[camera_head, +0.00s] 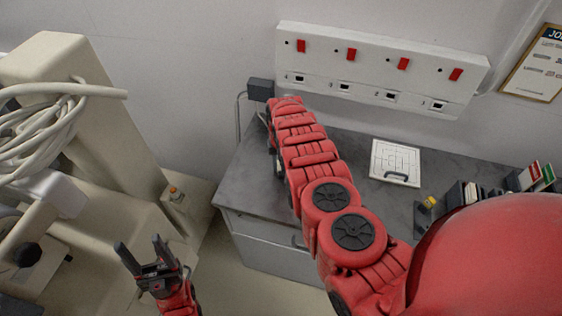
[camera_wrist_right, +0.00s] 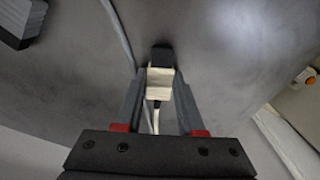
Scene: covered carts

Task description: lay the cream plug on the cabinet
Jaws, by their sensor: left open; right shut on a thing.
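The cream plug (camera_wrist_right: 160,82) is between the fingers of my right gripper (camera_wrist_right: 160,76), which is shut on it, in the right wrist view. A dark end shows beyond its cream body and a pale cord trails back toward the palm. The grey cabinet (camera_head: 245,182) stands against the wall in the head view; its grey top (camera_wrist_right: 75,85) fills much of the wrist view behind the plug. I cannot tell whether the plug touches it. My right arm hides the plug and most of that gripper in the head view. My left gripper (camera_head: 139,245) is open and empty, left of the cabinet.
A white socket panel (camera_head: 370,70) with red switches is on the wall above. A white gridded board (camera_head: 395,162) lies on the cabinet top, with binders (camera_head: 465,195) to its right. A beige machine (camera_head: 110,110) with coiled cable stands left. Bare top shows left of my right arm.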

